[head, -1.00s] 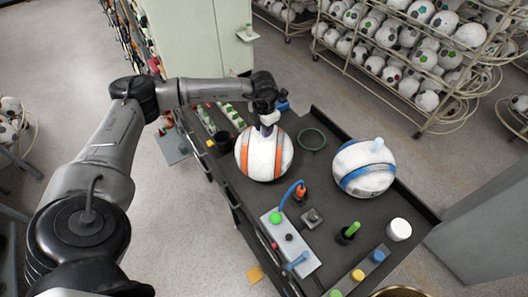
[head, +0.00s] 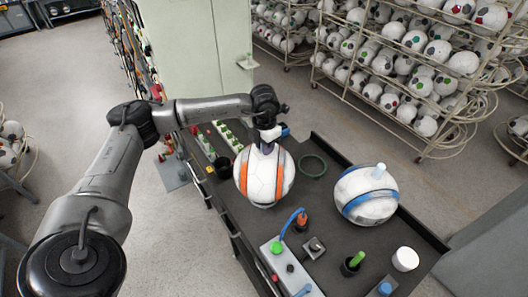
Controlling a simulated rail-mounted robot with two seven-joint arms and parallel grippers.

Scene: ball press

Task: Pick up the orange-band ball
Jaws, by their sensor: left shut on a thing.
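The orange-band ball (head: 263,180) is white with orange stripes and is at the left middle of the dark cart top in the head view. My left gripper (head: 267,140) comes down on the top of this ball and is shut on it there. The small part that it grips is mostly hidden by the gripper. Whether the ball's underside touches the cart top is hard to tell. My right gripper is not in view.
A blue-band ball (head: 367,195) sits to the right on the cart (head: 322,222). A green ring (head: 312,166) lies between the balls. A grey panel (head: 283,264) with a blue hose, a green-topped peg (head: 355,261) and a white cup (head: 405,259) are nearer. Ball racks (head: 400,75) stand behind.

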